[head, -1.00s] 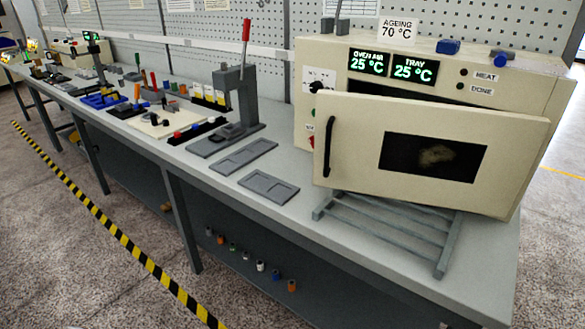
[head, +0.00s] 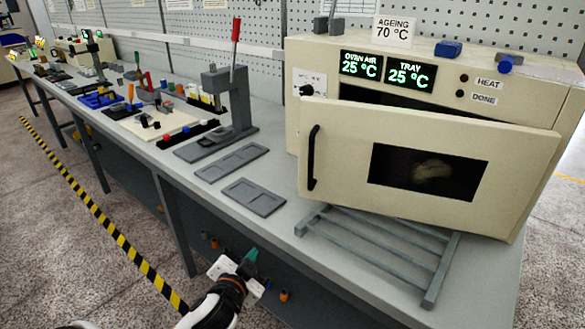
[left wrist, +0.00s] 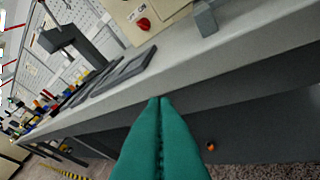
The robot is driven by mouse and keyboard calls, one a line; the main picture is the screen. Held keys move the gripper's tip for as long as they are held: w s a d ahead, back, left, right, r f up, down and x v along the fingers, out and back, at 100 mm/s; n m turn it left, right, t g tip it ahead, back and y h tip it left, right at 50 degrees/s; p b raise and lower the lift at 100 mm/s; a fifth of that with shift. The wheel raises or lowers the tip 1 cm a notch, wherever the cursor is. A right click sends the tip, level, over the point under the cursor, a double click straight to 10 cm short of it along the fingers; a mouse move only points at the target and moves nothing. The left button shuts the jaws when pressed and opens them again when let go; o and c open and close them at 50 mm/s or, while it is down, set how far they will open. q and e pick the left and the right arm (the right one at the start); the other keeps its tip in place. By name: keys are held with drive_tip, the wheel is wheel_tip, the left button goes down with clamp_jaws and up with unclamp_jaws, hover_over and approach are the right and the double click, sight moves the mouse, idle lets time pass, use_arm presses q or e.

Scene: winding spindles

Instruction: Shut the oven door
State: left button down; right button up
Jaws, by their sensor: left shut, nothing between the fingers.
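The cream oven (head: 318,68) stands on the bench at the right. Its door (head: 335,190) is partly open, swung out from the left side, with the hinge side at the right. A black handle (head: 313,157) is on the door's left edge, and a dark window is in its middle. My left gripper (head: 250,257) is low in front of the bench edge, apart from the door. In the left wrist view its green fingers (left wrist: 160,100) are shut with nothing between them. My right gripper is not in view.
A grey wire rack (head: 385,250) lies on the bench under the door. Two flat grey trays (head: 254,197) and a lever press (head: 232,105) stand left of the oven. Small coloured spools (head: 285,295) lie on the lower shelf. The bench edge is between my gripper and the oven.

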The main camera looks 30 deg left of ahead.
use_arm(q)
drive_tip(key=w+a+r+m+t+h, duration=0.1)
drive_tip(key=w+a+r+m+h, duration=0.2)
drive_tip(key=r+m+h, duration=0.6)
drive_tip(key=w+a+r+m+t+h, duration=0.1)
drive_tip(key=w+a+r+m+h, duration=0.3)
drive_tip(key=m, duration=0.8)
drive_tip(key=w+d+p, duration=0.1)
drive_tip(key=w+d, duration=0.2)
drive_tip(key=w, duration=0.2)
drive_tip(key=w+d+h+p, duration=0.1)
drive_tip(key=w+d, duration=0.2)
drive_tip(key=w, duration=0.3)
drive_tip(key=shift+w+r+p, duration=0.2)
drive_tip(key=shift+r+p, duration=0.1)
drive_tip(key=shift+r, duration=0.15)
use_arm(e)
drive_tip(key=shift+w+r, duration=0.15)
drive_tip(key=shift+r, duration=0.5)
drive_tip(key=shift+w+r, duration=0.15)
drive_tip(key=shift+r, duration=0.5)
